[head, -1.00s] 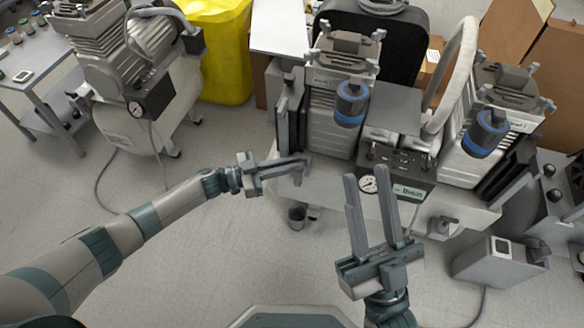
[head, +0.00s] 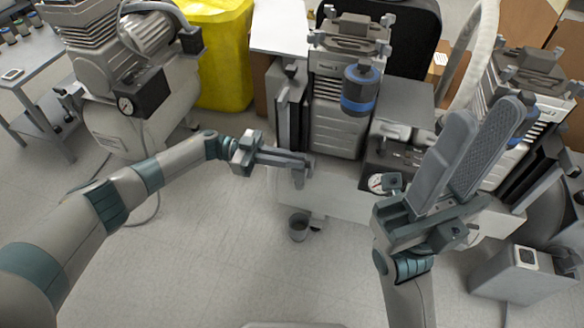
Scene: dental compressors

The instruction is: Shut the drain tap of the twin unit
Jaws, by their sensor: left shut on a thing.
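The twin unit (head: 340,192) stands right of centre in the head view, with two ribbed compressor heads on one pale tank. Its drain tap (head: 299,180) is a small grey part at the tank's left end, mostly hidden by my fingers. My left gripper (head: 300,161) reaches in from the left and is shut on the tap. I cannot tell the handle's angle. My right gripper (head: 482,118) is open and empty, raised in front of the unit's right half, hiding part of its front panel and right head.
A small grey cup (head: 298,227) stands on the floor below the tap. A single compressor (head: 140,110) stands at the left, with a yellow bin (head: 222,50) behind. A grey box (head: 522,272) sits at the lower right.

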